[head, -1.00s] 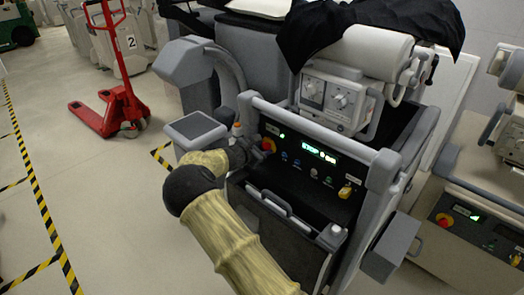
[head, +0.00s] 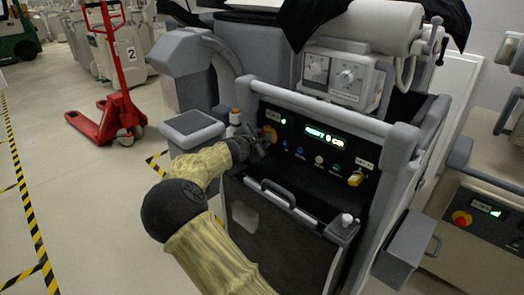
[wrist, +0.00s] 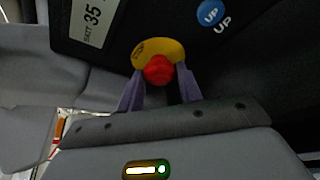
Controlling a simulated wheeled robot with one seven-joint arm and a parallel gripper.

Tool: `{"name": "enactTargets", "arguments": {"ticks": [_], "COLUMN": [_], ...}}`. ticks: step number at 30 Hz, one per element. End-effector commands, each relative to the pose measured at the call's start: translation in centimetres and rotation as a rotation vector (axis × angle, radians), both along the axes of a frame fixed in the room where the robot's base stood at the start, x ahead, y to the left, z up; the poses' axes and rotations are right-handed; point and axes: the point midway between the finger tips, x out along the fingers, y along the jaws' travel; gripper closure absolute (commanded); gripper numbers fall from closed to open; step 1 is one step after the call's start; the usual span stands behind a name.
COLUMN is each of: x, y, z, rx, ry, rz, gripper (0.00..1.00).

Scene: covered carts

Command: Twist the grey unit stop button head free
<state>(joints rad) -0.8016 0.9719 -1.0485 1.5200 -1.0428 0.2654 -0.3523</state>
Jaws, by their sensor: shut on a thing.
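The grey unit (head: 232,200) stands in the middle of the head view, with a black control panel on its front. Its stop button is a red head (wrist: 158,69) on a yellow plate (wrist: 143,49), near the panel's left end. In the head view the yellow plate (head: 270,132) shows just above my gripper (head: 260,148), which hides most of the red head. In the wrist view the purple fingers of my gripper (wrist: 159,80) stand on either side of the red head and are shut on it. The panel display (head: 325,138) seems to read "READY 0 cm".
Blue, white and green buttons and a yellow key-like switch (head: 355,179) sit along the same panel. A handle (head: 278,192) juts out below it. A beige unit (head: 465,235) with its own red button (head: 461,218) stands at right. Open floor lies at left by a red pallet jack (head: 118,110).

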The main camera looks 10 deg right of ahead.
Motion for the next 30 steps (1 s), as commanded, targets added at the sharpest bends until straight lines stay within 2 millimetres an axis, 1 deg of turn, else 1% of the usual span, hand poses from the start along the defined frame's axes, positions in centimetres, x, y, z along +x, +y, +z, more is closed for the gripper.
{"name": "enactTargets", "arguments": {"ticks": [1,12,27,28,30], "x": [-0.03,-0.05,-0.05,-0.06,-0.05], "y": [-0.08,-0.13,-0.16,-0.17,-0.17], "z": [-0.67,-0.22,0.02,0.01,0.01], "rx": [0.011,0.067,0.072,0.072,0.072], "ry": [-0.018,-0.093,-0.100,-0.100,-0.100], "rz": [-0.001,-0.001,-0.002,-0.002,-0.002], "gripper": [0.87,0.87,0.87,0.59,0.45]}}
